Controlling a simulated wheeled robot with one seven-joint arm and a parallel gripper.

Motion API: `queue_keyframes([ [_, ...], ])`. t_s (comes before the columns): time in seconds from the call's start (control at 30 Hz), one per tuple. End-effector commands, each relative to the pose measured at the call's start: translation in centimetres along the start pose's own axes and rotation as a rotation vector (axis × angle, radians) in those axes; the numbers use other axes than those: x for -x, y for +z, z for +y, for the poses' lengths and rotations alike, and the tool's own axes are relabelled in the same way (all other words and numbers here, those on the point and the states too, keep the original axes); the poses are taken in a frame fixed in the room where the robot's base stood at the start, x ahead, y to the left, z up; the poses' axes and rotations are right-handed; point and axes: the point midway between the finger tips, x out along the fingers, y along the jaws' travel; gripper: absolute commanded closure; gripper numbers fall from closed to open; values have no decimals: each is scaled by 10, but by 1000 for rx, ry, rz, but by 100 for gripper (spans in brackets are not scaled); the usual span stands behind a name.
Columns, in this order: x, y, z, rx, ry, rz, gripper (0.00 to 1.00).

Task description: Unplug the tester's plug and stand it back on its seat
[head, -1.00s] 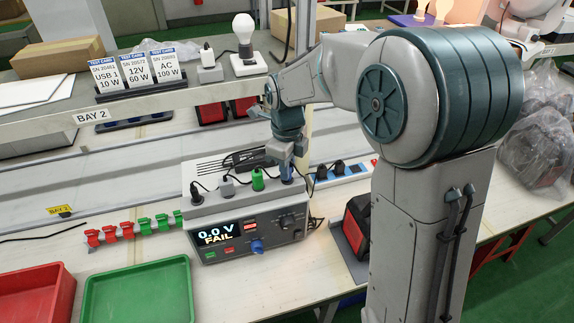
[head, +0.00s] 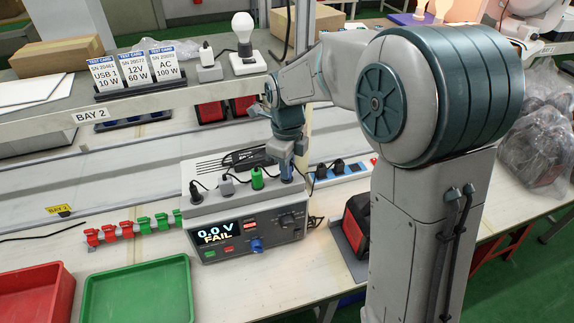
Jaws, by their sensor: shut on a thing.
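The tester (head: 245,225) is a grey box on the bench. Its screen reads "0.0 V FAIL". The fingertips are small here, and I cannot tell whether the blue plug is seated or slightly raised.
A red tray (head: 35,295) and a green tray (head: 138,293) lie at the front left. Red and green clips (head: 130,228) line up left of the tester. A power strip (head: 342,172) lies behind right. A shelf (head: 190,88) with test cards stands behind.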

Motion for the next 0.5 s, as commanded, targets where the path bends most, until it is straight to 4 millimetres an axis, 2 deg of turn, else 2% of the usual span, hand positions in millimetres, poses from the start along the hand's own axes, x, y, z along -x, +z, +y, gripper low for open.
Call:
queue_keyframes([
  [0.1,-2,0,0,0,0,0,100],
  [0.13,-1,0,0,0,0,0,81],
  [0.2,-1,0,0,0,0,0,62],
  [0.5,0,0,0,0,0,0,61],
])
